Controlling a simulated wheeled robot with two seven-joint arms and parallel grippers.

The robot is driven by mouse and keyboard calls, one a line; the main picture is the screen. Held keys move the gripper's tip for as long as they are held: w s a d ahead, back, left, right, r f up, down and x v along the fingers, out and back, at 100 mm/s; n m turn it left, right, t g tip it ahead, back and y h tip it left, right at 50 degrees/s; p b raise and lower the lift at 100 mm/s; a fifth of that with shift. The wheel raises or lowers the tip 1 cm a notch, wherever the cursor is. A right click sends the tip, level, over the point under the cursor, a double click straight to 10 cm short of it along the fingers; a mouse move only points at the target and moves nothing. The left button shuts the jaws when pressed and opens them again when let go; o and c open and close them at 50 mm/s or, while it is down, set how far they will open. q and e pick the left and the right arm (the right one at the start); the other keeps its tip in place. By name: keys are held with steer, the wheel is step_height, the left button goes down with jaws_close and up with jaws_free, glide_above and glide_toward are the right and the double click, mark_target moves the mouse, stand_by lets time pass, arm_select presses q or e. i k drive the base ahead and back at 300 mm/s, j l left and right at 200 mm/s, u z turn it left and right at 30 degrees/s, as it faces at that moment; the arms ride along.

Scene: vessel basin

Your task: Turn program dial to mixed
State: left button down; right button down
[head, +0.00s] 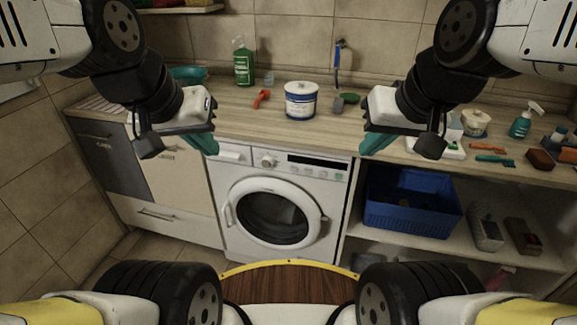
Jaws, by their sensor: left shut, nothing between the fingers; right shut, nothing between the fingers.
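A white washing machine (229,182) stands under the counter, its round door closed. Its program dial (268,161) is a small round white knob on the upper front panel, left of the dark display strip (318,163). The dial's pointer and labels are too small to read. My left gripper (212,143) is shut and empty, in front of the counter, up and left of the dial and apart from it. My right gripper (366,150) is shut and empty, to the right of the machine's panel, also apart from it.
The wooden counter (240,118) holds a white tub (301,100), a green bottle (243,64), a red-orange tool (261,98) and a teal spray bottle (525,120). A blue crate (412,219) sits on the shelf right of the machine. The space before the panel is clear.

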mark_target(268, 161)
steer(key=k+j, duration=0.1)
steer(key=j, duration=0.3)
steer(key=k+j, duration=0.15)
steer(key=j, duration=0.25)
steer(key=k+j, duration=0.1)
steer(key=j, duration=0.35)
steer(key=k+j, duration=0.15)
steer(key=j, duration=0.25)
